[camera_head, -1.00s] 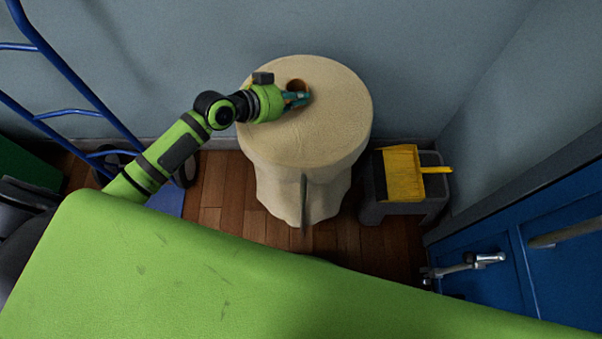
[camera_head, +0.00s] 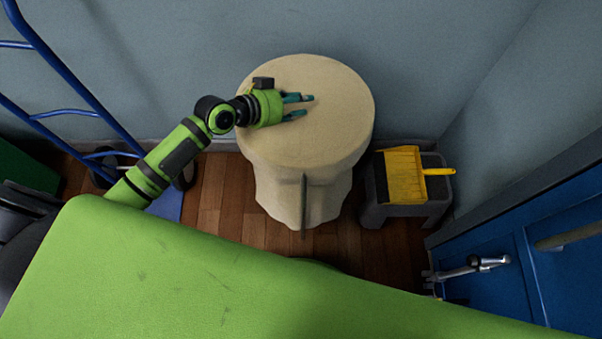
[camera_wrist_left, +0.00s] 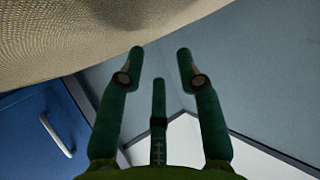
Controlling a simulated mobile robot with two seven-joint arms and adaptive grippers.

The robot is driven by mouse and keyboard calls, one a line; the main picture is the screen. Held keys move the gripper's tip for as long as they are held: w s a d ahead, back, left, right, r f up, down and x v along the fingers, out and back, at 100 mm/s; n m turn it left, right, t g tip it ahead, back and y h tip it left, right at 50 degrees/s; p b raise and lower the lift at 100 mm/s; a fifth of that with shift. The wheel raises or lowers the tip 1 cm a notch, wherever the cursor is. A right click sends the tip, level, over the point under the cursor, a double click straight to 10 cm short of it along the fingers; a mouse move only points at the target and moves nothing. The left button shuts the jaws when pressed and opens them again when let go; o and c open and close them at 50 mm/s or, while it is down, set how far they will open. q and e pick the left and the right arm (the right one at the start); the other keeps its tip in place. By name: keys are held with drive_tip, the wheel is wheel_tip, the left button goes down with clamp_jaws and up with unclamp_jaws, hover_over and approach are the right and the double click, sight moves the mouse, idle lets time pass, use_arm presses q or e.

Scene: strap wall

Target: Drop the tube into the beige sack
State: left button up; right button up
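The beige sack (camera_head: 345,110) stands upright by the wall in the head view, with a broad, round, pale top. It also shows as a woven beige surface along the top of the left wrist view (camera_wrist_left: 90,35). My left gripper (camera_head: 305,105) is over the left-middle part of the sack's top. Its fingers are spread and empty; the left wrist view shows the open fingers (camera_wrist_left: 160,62) with nothing between them. The tube is not visible in either current view. My right gripper is not in view.
A yellow dustpan (camera_head: 404,175) lies on a dark grey stool (camera_head: 378,213) right of the sack. A blue hand truck (camera_head: 72,75) stands at left. Blue cabinet doors (camera_head: 555,255) are at right. A green surface (camera_head: 180,270) fills the foreground.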

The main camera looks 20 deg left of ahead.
use_arm(q)
drive_tip(key=shift+a, duration=0.1)
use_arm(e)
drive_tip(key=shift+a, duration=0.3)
use_arm(q)
drive_tip(key=v, duration=1.2)
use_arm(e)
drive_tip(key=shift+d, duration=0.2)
use_arm(q)
drive_tip(key=shift+f, duration=0.1)
